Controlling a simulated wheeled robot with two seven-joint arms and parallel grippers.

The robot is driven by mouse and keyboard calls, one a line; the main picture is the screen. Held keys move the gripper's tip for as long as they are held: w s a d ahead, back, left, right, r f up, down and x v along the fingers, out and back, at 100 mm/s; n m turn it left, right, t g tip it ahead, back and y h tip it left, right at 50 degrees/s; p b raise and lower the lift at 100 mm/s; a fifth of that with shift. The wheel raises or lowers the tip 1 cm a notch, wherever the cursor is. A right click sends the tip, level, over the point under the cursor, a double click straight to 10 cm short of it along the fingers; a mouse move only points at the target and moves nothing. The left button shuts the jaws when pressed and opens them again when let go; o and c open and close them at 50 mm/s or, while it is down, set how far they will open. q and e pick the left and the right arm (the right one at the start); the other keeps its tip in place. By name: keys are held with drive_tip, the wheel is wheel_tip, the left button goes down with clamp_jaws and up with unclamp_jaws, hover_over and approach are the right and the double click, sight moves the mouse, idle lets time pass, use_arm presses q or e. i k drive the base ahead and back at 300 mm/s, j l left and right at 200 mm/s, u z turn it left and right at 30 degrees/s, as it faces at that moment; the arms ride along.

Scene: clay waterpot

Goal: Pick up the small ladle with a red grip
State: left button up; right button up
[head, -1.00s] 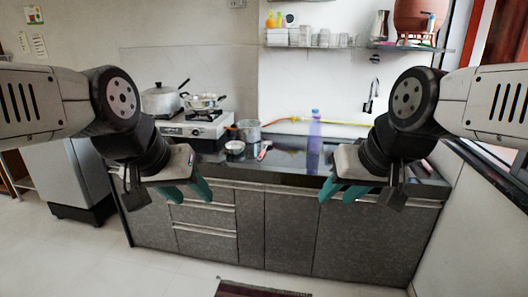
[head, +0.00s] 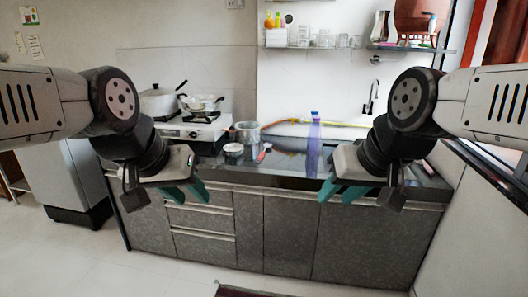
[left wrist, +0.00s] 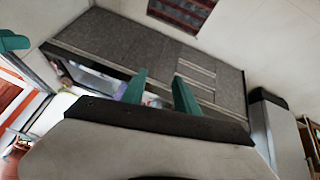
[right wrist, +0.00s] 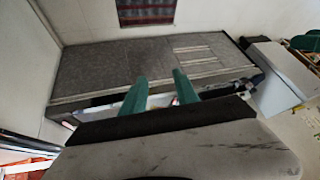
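A small utensil with a red grip (head: 264,153) lies on the dark countertop (head: 285,168), right of a small bowl (head: 233,151) and in front of a metal pot (head: 247,133). It is small in the head view, and I cannot make out its bowl end. My left gripper (head: 186,192) is open and empty in front of the counter, left of and nearer than the utensil. Its fingers show apart in the left wrist view (left wrist: 160,95). My right gripper (head: 342,191) is open and empty, right of the utensil. Its fingers show apart in the right wrist view (right wrist: 162,93).
A purple bottle (head: 314,143) stands on the counter right of the utensil. A gas stove (head: 195,128) with pots is at the left. Cabinets (head: 245,225) front the counter. A mat (head: 262,293) lies on the floor.

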sight(267, 145)
drive_tip(key=i, duration=2.35)
